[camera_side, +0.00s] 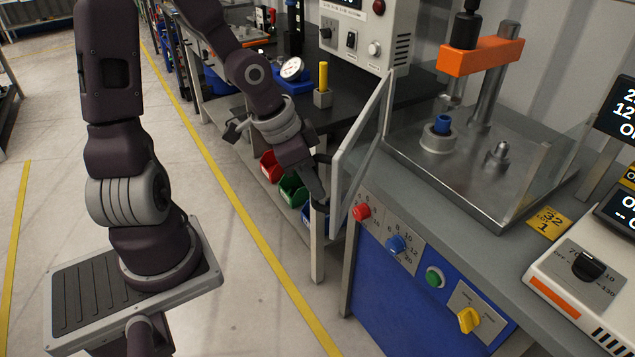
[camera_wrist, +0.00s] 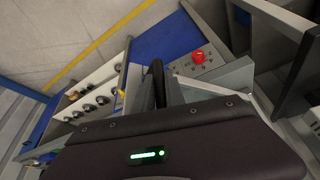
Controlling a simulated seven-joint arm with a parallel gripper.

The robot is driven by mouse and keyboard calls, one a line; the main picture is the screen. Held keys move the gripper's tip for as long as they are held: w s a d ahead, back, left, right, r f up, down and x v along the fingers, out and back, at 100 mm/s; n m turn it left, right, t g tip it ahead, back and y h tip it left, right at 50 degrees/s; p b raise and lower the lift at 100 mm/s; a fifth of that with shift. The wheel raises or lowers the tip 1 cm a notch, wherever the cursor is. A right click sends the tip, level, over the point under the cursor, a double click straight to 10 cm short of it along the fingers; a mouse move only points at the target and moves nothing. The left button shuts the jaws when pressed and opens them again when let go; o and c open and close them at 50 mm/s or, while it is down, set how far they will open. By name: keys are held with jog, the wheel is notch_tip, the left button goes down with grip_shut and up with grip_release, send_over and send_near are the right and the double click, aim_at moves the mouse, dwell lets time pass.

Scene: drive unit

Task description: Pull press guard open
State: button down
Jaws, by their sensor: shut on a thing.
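The press guard (camera_side: 362,140) is a clear panel in a light grey frame. In the side view it stands upright at the left end of the press, swung out at an angle from the press base (camera_side: 455,180), whose front is uncovered. My gripper (camera_side: 318,200) is at the guard's outer left edge, shut on its dark handle; the fingers hide most of the handle.
The press has an orange crossbar (camera_side: 480,56) above a blue part (camera_side: 442,124). A dark bench (camera_side: 400,92) with a gauge (camera_side: 292,68) stands behind.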

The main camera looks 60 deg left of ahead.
jog(key=shift+w+a, duration=0.1)
jog(key=shift+w, duration=0.05)
jog(key=c, duration=1.4)
grip_release()
